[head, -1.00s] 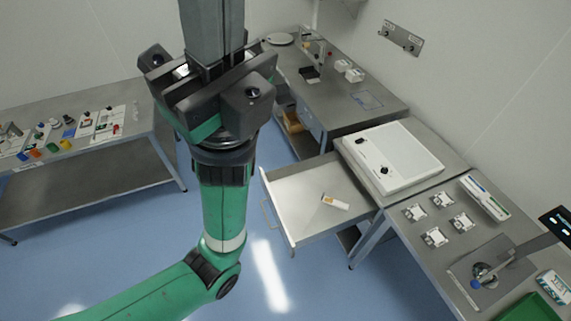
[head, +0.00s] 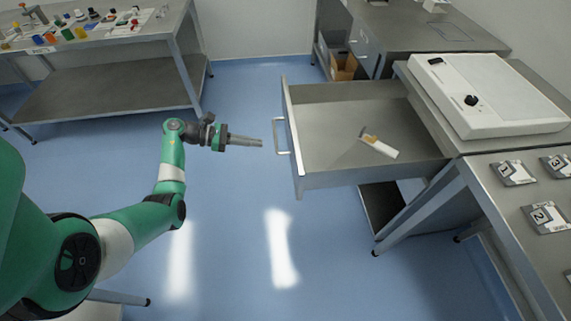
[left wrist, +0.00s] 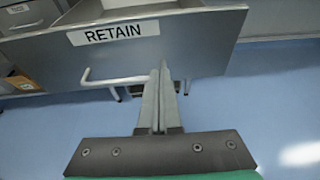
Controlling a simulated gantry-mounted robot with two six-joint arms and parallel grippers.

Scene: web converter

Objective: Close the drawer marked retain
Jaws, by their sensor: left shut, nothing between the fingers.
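The drawer (head: 330,182) stands pulled out from under the steel bench in the head view. Its front carries a pale bar handle (head: 281,136). In the left wrist view the drawer front (left wrist: 215,42) bears a white label reading RETAIN (left wrist: 113,32), with the handle (left wrist: 95,78) below it. My left gripper (head: 261,142) is shut and empty, just outside the drawer front and close to the handle. In the left wrist view its fingertips (left wrist: 160,68) overlap the handle's right end; I cannot tell whether they touch. My right gripper is not in view.
A white and orange item (head: 380,147) lies in the drawer. A white device (head: 485,95) sits on the bench above. Another bench (head: 100,85) with small coloured parts stands at the far left. The blue floor (head: 235,230) before the drawer is clear.

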